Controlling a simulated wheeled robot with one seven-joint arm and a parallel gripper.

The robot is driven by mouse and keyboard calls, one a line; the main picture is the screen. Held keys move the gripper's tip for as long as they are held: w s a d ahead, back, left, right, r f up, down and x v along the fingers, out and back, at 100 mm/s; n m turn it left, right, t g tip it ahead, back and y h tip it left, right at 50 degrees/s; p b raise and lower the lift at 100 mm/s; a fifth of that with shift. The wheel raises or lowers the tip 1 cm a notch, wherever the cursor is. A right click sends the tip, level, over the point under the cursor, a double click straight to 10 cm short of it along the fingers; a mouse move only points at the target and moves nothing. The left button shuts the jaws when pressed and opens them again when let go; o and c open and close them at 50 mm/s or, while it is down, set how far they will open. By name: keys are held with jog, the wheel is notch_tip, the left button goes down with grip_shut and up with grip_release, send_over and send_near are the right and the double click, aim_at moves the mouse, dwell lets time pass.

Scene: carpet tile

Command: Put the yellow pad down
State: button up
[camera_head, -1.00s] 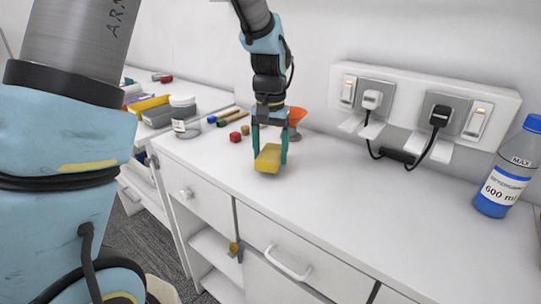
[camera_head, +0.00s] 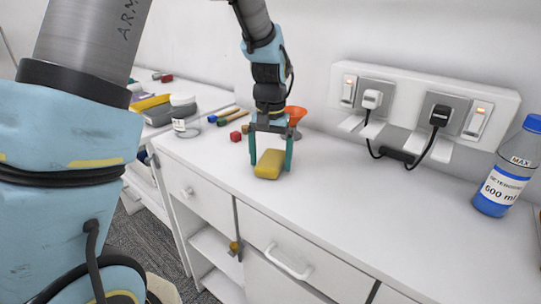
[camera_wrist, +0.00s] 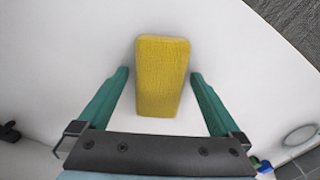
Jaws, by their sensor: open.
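The yellow pad (camera_head: 269,164) lies on the white counter (camera_head: 330,215), near its front edge. In the wrist view the pad (camera_wrist: 162,76) sits between the two teal fingers, with a gap on each side. My gripper (camera_head: 271,163) is open around the pad and points down at it; the fingers also show in the wrist view (camera_wrist: 160,85). The fingers do not touch the pad in the wrist view.
Behind my gripper are an orange funnel (camera_head: 297,117) and a small red cube (camera_head: 235,137). A white jar (camera_head: 184,106) stands to the left. A socket panel (camera_head: 425,104) with plugged cables and a blue bottle (camera_head: 508,170) are to the right. The counter between is clear.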

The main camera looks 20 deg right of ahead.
aim_at(270, 159)
notch_tip(270, 159, up, 12)
jog(key=b, duration=0.1)
jog(key=shift+r+b, duration=0.15)
jog(key=shift+b, duration=0.25)
jog(key=w+a+f+n, duration=0.1)
jog(key=a+f+n, duration=0.15)
jog(key=a, duration=0.65)
jog(key=w+a+f+n, duration=0.1)
jog(key=a+f, duration=0.3)
jog(key=a, duration=0.5)
jog(key=s+a+f+n, duration=0.1)
jog(key=s+a+f, duration=0.1)
jog(key=a, duration=0.4)
jog(key=s+a+f+n+t, duration=0.1)
jog(key=s+a+f+n, duration=0.1)
jog(key=a, duration=0.4)
jog(key=shift+s+f+t, duration=0.2)
jog(key=shift+s+t, duration=0.1)
jog(key=shift+s, duration=0.55)
